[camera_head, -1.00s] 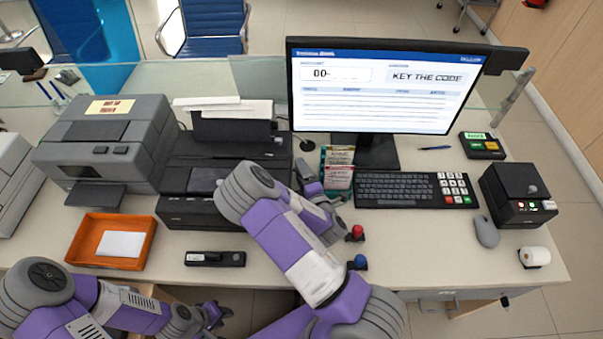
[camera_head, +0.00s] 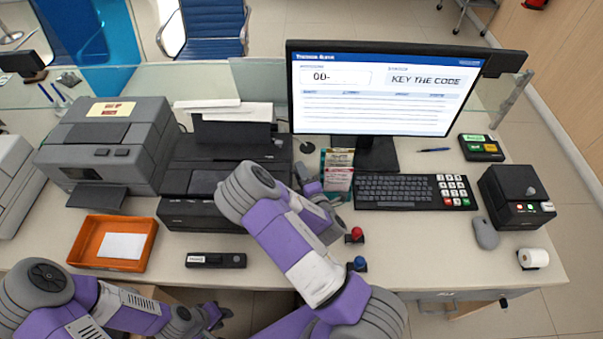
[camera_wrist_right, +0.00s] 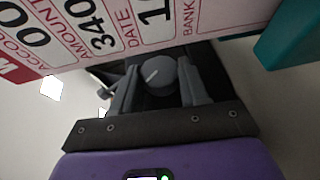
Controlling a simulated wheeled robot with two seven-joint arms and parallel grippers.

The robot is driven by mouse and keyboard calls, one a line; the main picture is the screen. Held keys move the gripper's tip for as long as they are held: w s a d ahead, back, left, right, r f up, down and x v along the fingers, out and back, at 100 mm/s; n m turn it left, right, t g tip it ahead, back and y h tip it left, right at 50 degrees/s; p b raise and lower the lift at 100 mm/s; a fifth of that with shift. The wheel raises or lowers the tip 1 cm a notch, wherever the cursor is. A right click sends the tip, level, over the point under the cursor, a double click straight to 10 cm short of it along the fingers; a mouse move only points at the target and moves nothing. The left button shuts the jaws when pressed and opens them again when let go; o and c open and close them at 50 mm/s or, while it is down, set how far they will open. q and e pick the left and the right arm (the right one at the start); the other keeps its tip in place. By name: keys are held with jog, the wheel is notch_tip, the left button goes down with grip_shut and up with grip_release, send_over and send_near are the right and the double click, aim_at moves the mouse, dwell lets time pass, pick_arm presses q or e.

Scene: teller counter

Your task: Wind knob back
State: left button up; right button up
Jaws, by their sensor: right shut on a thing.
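The knob (camera_wrist_right: 160,78) is a round grey dial with a white pointer line in the right wrist view. My right gripper (camera_wrist_right: 162,90) has a finger on each side of it and is shut on it. In the head view my right gripper (camera_head: 312,187) reaches beside the right end of the black printer (camera_head: 225,180), and my own arm hides the knob there. My left gripper (camera_head: 217,314) is low at the front edge of the counter, away from the knob, and too small to judge its fingers.
A holder with printed slips (camera_head: 338,172) stands just right of my right gripper; a large slip (camera_wrist_right: 100,30) shows close in the wrist view. Red (camera_head: 355,235) and blue (camera_head: 359,264) knobs are near my right arm. An orange tray (camera_head: 83,245) and keyboard (camera_head: 400,190) lie either side.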

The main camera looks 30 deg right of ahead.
jog(key=g+p, duration=0.2)
jog(key=p, duration=0.1)
jog(key=r+m+g+y+p, duration=0.1)
jog(key=p, duration=0.3)
jog(key=g+p, duration=0.2)
jog(key=p, duration=0.2)
jog(key=shift+w+d+r+m+g+y, duration=0.1)
jog(key=shift+d+r+m+g+y, duration=0.05)
jog(key=shift+m+g+y, duration=0.2)
jog(key=shift+m+g+y+p, duration=0.3)
jog(key=shift+g+p, duration=0.35)
jog(key=shift+p, duration=0.35)
jog(key=shift+f, duration=0.2)
jog(key=o, duration=1)
jog(key=shift+o, duration=0.2)
jog(key=v, duration=0.7)
jog(key=shift+r, duration=0.2)
jog(key=shift+p, duration=0.3)
